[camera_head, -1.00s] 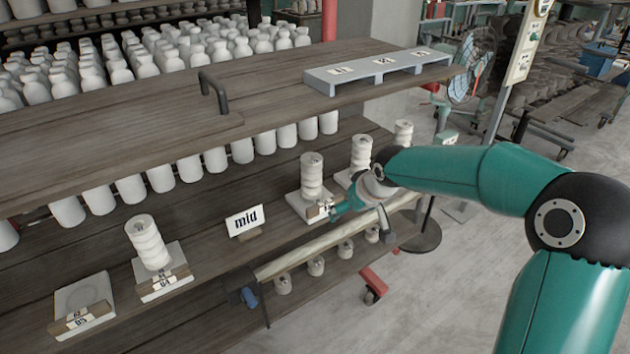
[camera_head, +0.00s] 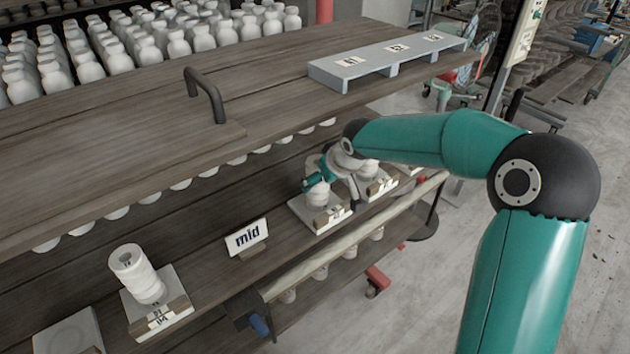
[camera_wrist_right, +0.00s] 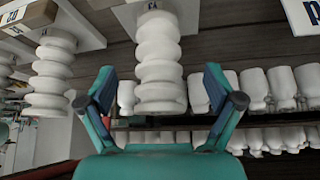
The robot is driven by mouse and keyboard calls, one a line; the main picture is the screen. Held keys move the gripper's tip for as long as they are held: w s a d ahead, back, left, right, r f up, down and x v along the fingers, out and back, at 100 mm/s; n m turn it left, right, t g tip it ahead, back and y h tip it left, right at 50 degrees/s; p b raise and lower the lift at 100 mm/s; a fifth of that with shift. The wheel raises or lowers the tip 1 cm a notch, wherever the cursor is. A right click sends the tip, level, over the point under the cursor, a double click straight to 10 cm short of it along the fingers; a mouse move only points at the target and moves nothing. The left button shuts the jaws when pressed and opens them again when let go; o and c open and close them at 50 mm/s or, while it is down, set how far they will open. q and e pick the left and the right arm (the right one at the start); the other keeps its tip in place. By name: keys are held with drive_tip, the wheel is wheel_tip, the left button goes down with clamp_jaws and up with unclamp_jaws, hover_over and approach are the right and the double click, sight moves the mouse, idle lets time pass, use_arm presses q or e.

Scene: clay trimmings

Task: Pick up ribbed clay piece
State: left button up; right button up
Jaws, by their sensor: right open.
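A white ribbed clay piece (camera_head: 318,197) stands on a small labelled block on the middle shelf, right of the "mid" sign. Its upper part is hidden by my right gripper (camera_head: 322,178), which is over it. In the right wrist view the ribbed clay piece (camera_wrist_right: 160,60) hangs upside down in the picture. It lies between the two spread fingers of my right gripper (camera_wrist_right: 159,82), with a visible gap on each side. The gripper is open and holds nothing. My left gripper is not in view.
Another ribbed piece (camera_head: 370,170) stands close on the right; it shows in the wrist view (camera_wrist_right: 52,75). A smoother-looking stacked piece (camera_head: 138,275) stands left of the "mid" sign (camera_head: 246,238). The upper wooden board (camera_head: 130,135) overhangs the shelf and carries a grey rack (camera_head: 385,72).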

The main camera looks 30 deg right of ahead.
sight(320, 185)
drive_tip(key=p+x, duration=0.1)
drive_tip(key=x, duration=0.4)
drive_tip(key=shift+w+d, duration=0.15)
drive_tip(key=shift+c, duration=0.5)
drive_tip(key=c, duration=1.6)
clamp_jaws()
